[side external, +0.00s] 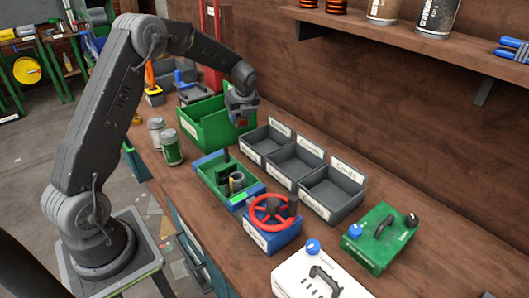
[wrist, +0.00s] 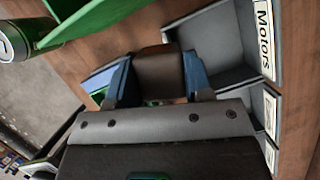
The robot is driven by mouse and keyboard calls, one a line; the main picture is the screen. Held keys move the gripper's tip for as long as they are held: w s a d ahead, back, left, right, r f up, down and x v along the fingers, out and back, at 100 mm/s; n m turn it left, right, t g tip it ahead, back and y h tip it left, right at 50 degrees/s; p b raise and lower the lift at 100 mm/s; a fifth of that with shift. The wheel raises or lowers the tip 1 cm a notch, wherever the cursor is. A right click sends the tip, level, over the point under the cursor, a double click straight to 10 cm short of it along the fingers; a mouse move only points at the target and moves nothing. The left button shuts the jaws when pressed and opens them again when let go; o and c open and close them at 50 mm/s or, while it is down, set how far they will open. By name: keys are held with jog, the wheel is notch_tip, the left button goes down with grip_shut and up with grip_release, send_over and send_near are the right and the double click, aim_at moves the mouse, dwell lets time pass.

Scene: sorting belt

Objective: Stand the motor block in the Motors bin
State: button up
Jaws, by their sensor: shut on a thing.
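My gripper (wrist: 158,82) is shut on a brown motor block (wrist: 160,66), which sits between its two blue fingers in the wrist view. In the side external view my gripper (side external: 240,112) hangs in front of the green crate's right end, and the block cannot be made out clearly there. The grey Motors bin (wrist: 277,42), with a white label reading "Motors", is just right of the held block in the wrist view. Its visible floor is bare. In the side external view it is the bin nearest the green crate (side external: 247,147).
Two more grey bins (side external: 318,206) continue the row. A green crate (side external: 196,128) stands behind, with cans (side external: 172,148) beside it. A green and blue tray (side external: 213,190) with small parts, a red wheel (side external: 272,211) and a green box (side external: 380,240) stand in front.

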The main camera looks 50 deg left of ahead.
jog(key=m, duration=0.1)
send_over(264, 149)
jog(key=d, duration=0.1)
jog(key=f, duration=0.2)
jog(key=shift+t, duration=0.3)
jog(key=f, duration=0.6)
jog(key=shift+s+d, duration=0.2)
jog(key=shift+d, duration=0.15)
jog(key=shift+f, duration=1.95)
jog(key=shift+f, duration=0.2)
jog(key=o, duration=1.1)
